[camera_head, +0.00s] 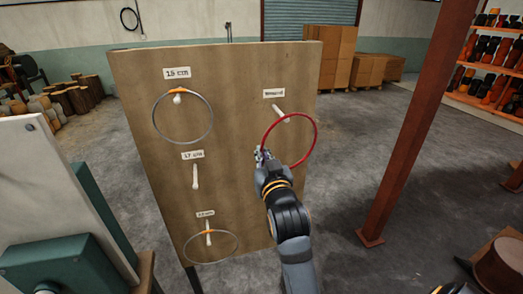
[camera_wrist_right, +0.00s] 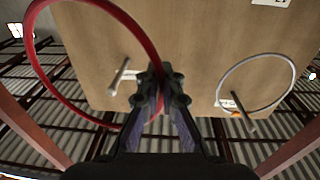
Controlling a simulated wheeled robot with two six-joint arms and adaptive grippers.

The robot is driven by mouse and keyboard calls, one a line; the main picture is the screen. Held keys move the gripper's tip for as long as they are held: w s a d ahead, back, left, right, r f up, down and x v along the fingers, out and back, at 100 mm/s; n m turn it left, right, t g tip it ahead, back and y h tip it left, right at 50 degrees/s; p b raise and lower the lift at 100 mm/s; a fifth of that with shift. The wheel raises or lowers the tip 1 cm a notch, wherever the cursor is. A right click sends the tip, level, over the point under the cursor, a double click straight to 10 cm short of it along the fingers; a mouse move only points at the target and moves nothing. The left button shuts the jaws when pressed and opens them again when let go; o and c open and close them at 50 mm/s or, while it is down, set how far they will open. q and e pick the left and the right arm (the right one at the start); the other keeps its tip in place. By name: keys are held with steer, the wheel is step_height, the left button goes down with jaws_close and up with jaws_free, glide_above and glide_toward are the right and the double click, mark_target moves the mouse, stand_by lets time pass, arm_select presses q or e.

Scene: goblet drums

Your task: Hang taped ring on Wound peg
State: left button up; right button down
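The red ring (camera_head: 316,136) is held at its lower left edge by my right gripper (camera_head: 262,154) in the head view. In the right wrist view the fingers (camera_wrist_right: 157,74) are closed together on the ring (camera_wrist_right: 36,60). The pale Wound peg (camera_head: 279,112) sticks out of the upper right of the board under its label (camera_head: 273,93). Its tip overlaps the ring's upper edge in the head view. In the wrist view the peg (camera_wrist_right: 118,76) lies within the ring's outline; I cannot tell whether it passes through. My left gripper is not in view.
The wooden board (camera_head: 235,140) also carries a grey ring (camera_head: 213,120) on the 15 cm peg, an empty 17 cm peg (camera_head: 195,177) and another grey ring (camera_head: 238,242) on the lowest peg. A rust-red post (camera_head: 418,120) stands right. Floor between is clear.

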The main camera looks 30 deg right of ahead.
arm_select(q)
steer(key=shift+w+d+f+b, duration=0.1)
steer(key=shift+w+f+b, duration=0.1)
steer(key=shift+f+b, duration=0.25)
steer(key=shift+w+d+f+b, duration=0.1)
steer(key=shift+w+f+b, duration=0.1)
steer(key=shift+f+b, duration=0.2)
arm_select(e)
steer(key=f+x, duration=0.1)
steer(key=x, duration=0.8)
steer(key=shift+a+f, duration=0.2)
steer(key=shift+f, duration=0.2)
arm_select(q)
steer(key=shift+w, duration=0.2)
arm_select(e)
steer(key=shift+w, duration=0.15)
steer(key=c, duration=1.4)
jaws_free()
steer(key=shift+c, duration=0.2)
